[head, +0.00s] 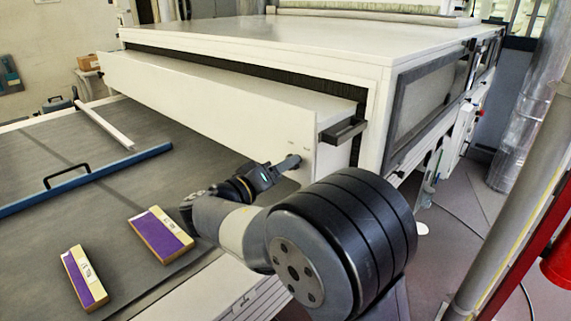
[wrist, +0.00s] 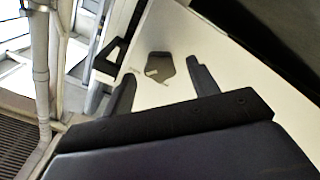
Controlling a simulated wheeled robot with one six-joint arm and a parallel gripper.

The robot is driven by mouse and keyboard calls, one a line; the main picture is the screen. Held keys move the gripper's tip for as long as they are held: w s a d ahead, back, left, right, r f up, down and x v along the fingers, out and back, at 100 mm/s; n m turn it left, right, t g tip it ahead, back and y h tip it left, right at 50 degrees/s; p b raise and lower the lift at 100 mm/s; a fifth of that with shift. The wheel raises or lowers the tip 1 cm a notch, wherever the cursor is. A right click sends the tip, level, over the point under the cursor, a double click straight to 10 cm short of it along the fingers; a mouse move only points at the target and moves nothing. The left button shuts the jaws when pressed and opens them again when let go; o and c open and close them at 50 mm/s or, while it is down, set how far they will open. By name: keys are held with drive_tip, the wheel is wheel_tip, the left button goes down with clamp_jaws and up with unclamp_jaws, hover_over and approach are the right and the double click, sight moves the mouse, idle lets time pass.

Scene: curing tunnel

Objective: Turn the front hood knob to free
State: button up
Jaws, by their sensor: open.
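The front hood (head: 215,105) is a long white box across the front of the tunnel. Its knob (wrist: 160,66) is a dark, angular shape on a white panel in the wrist view, with small pale marks beside it; I cannot read its setting. In the wrist view my gripper (wrist: 163,72) is open, with one finger on each side of the knob and a gap to each. Whether the fingertips reach the knob's depth is unclear. In the head view my gripper hides the knob.
A dark handle (head: 343,131) sticks out from the hood's end, up and right of my gripper. Two purple-topped boxes (head: 161,235) (head: 84,278) and a blue bar (head: 85,180) lie on the grey belt (head: 120,215). A grey post (head: 515,205) stands at right.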

drive_tip(key=shift+x, duration=0.8)
drive_tip(key=shift+c, duration=0.4)
drive_tip(key=c, duration=0.9)
